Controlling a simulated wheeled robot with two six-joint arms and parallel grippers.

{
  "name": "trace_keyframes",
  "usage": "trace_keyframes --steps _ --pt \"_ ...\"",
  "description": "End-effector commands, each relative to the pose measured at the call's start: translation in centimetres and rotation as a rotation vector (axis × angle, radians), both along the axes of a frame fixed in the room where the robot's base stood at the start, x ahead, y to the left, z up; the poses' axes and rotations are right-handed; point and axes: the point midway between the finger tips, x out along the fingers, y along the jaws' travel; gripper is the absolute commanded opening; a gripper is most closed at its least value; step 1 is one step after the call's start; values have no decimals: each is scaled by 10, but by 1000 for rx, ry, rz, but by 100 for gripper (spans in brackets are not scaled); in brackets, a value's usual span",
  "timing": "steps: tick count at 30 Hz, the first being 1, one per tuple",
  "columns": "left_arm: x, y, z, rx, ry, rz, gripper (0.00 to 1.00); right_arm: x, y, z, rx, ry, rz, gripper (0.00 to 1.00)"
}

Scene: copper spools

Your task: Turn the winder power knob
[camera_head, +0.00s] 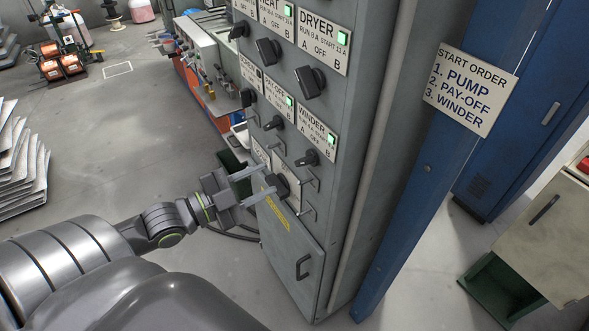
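The winder power knob (307,158) is a black rotary knob on the grey control cabinet, below the WINDER label plate (316,128), which has a lit green lamp (330,140). My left gripper (269,179) comes in from the left at the cabinet's lower part, below and left of the winder knob. Its two fingers are spread apart. Their tips are close to another black knob (281,186) lower on the panel; I cannot tell whether they touch it. The winder knob is apart from the fingers. My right gripper is not in view.
More black knobs sit above, under the DRYER plate (321,35) and others. Wire brackets (308,179) stick out beside the lower knob. A start order sign (470,88) hangs on the blue post right of the cabinet. Stacked sheets (20,165) stand at far left; the floor between is clear.

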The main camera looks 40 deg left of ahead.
Motion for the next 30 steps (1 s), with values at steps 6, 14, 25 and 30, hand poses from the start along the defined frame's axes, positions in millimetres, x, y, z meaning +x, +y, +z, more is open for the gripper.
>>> trace_keyframes --steps 6,14,25,30 --pt "29 -12 -2 -2 -7 -1 35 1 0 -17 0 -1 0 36" --pt "59 -24 0 -3 -3 1 35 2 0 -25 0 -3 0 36" --pt "79 -33 0 0 0 0 35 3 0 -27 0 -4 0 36" --pt "80 -33 0 0 1 1 35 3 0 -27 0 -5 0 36"
